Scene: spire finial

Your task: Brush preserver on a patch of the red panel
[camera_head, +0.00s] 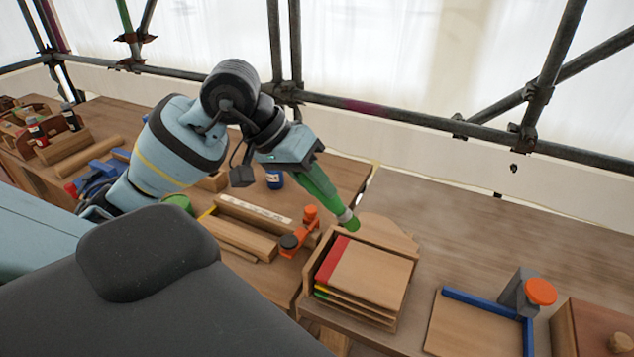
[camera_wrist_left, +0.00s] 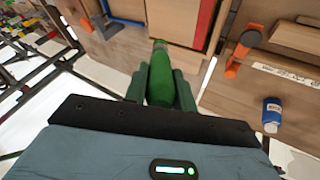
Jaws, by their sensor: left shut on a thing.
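My left gripper (camera_head: 322,187) is shut on a green brush (camera_head: 347,219), also in the left wrist view (camera_wrist_left: 160,75) between the green fingers (camera_wrist_left: 160,90). The brush points down with its pale band and green tip near the back left corner of a wooden rack (camera_head: 312,262). The red panel (camera_head: 332,259) is the top board in that rack, wooden with a red strip along its left side. Its red strip also shows at the top of the left wrist view (camera_wrist_left: 205,22). I cannot tell whether the tip touches anything. My right gripper is not in view.
An orange clamp (camera_head: 302,232) stands left of the rack. A blue jar (camera_head: 275,180) and a green container (camera_head: 178,202) are further left. Right of the rack are a blue-edged board (camera_head: 470,328) and a grey block with an orange knob (camera_head: 538,291). Scaffold poles (camera_head: 420,120) run behind.

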